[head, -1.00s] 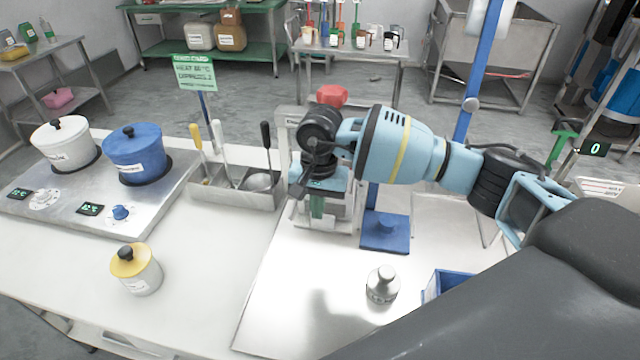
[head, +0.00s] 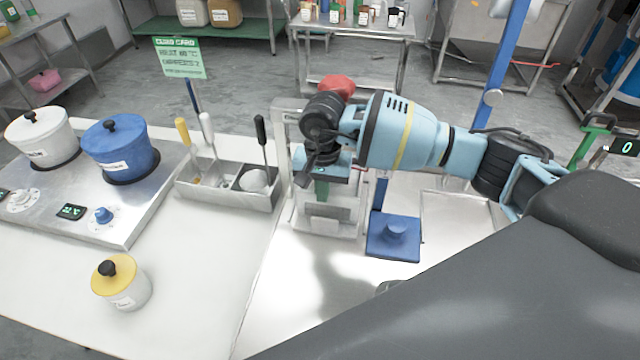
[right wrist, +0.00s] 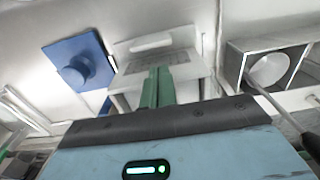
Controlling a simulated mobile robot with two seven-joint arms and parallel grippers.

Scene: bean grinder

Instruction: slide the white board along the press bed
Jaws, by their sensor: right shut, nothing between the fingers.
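The press (head: 282,150) is a pale frame with a red knob (head: 336,84) on top, largely behind my right arm. A white board with a grey slot-like patch (head: 328,228) lies low at its front; in the right wrist view the board (right wrist: 178,57) shows a pale raised bar. My right gripper (head: 320,190) points down at the board, its green fingers shut and empty. In the right wrist view the green fingertips (right wrist: 158,72) overlap the board's near edge; whether they touch it I cannot tell. My left gripper is out of view.
A blue block with a round knob (head: 394,238) sits right of the press. A steel tray (head: 225,190) with handled tools stands left. A yellow-lidded jar (head: 122,284) and a hotplate with a blue pot (head: 120,148) are farther left. The white table front is clear.

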